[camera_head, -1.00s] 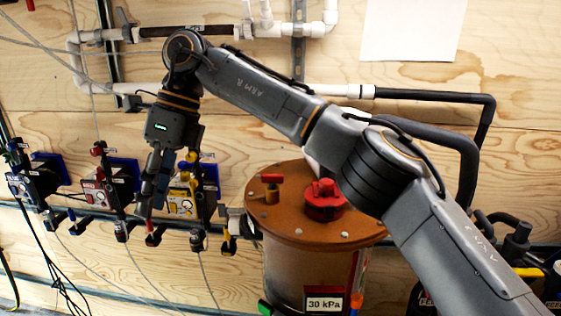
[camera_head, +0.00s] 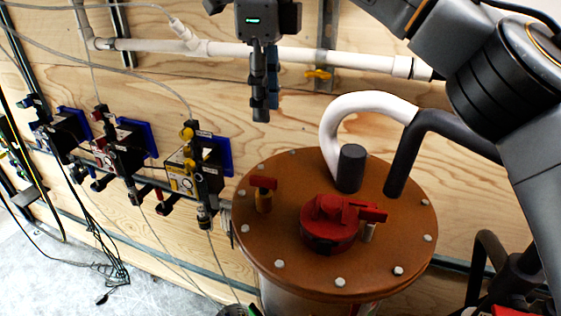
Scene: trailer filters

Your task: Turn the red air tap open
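A larger red fitting (camera_head: 335,222) with a lever-like bar sits near the lid's middle. I cannot tell for certain which red part is the air tap; red parts also show on the middle filter unit (camera_head: 118,148) at the left. My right gripper (camera_head: 262,115) points down above and behind the lid, apart from both red parts. Its fingers are seen nearly edge-on, so their opening is unclear. My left gripper is out of view.
A dark upright stub (camera_head: 350,168) and a curved white hose (camera_head: 368,103) rise at the lid's back. A white pipe (camera_head: 220,48) runs along the plywood wall. The yellow-marked filter unit (camera_head: 190,175) stands left of the tank, with thin hoses hanging below.

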